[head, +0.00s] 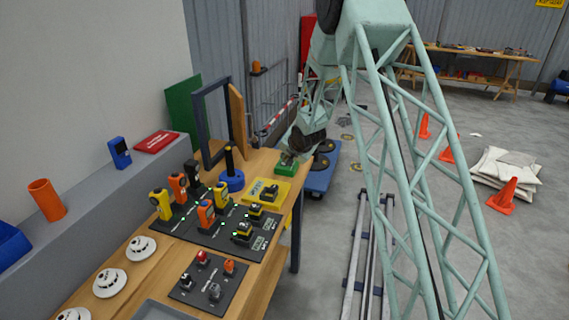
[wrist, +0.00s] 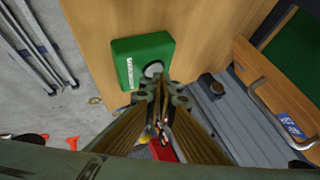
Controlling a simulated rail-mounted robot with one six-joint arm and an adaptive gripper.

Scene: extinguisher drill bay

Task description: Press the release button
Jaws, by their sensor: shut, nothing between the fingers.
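The release button is a round grey disc (wrist: 153,69) on a small green box (wrist: 140,50) with a white label strip. In the head view the green box (head: 287,169) stands at the far right end of the wooden bench, partly hidden under my arm's end. My gripper (wrist: 160,84) is shut and empty. In the wrist view its fingertips appear just below the button and overlap the box's lower edge. Whether they touch it, I cannot tell. In the head view my gripper (head: 290,155) is small and dark, over the box.
A yellow tray (head: 283,197) lies on the bench close to the green box. A blue peg stand (head: 231,178) and a dark frame with a wooden door (head: 237,118) stand nearby. A black charging mat (head: 185,222) holds several devices. A blue cart (head: 321,178) stands beyond the bench edge.

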